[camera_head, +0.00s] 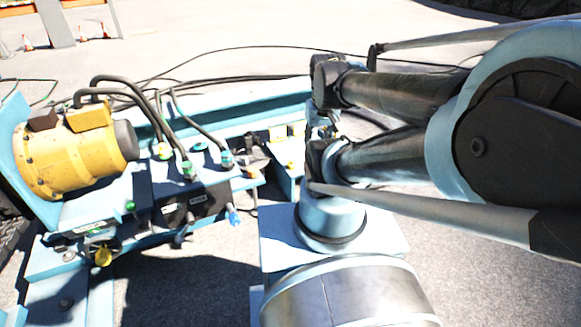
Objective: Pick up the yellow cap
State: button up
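Several small yellow parts show, and I cannot tell for certain which is the yellow cap. A round yellow piece (103,257) sits low on the front of the light blue machine at the left. A smaller yellow fitting (163,151) is on the machine top among the hoses. A small yellow spot (291,164) lies beside my arm. My gripper (322,125) is mostly hidden behind my arm's dark links, right of these parts. Its fingers cannot be made out, nor whether they hold anything.
A yellow motor (75,155) with black hoses (140,95) stands on the light blue machine frame (235,105). Green-capped fittings (188,169) and a blue fitting (234,216) stick out near its front. Cables trail on the open grey ground behind. Traffic cones (28,43) stand far back.

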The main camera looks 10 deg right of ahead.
jog(key=o, duration=0.4)
jog(key=shift+s+r, duration=0.2)
jog(key=shift+s, duration=0.05)
jog(key=shift+o, duration=1)
jog(key=shift+s+r, duration=0.1)
jog(key=shift+r, duration=0.2)
jog(key=w+r+m, duration=0.3)
jog(key=w+r, duration=0.2)
jog(key=w, duration=0.4)
jog(key=m+g+y, duration=0.2)
jog(key=m+y, duration=0.1)
jog(key=m, duration=1.1)
send_over(292, 160)
jog(key=s+d, duration=0.3)
notch_tip(292, 160, down, 28)
jog(key=w+a+f, duration=0.1)
jog(key=f, duration=0.8)
jog(key=w+a+f+m, duration=0.1)
jog(key=f, duration=0.8)
jog(key=w+a+f+m, duration=0.1)
jog(key=f, duration=0.9)
jog(key=shift+a, duration=0.25)
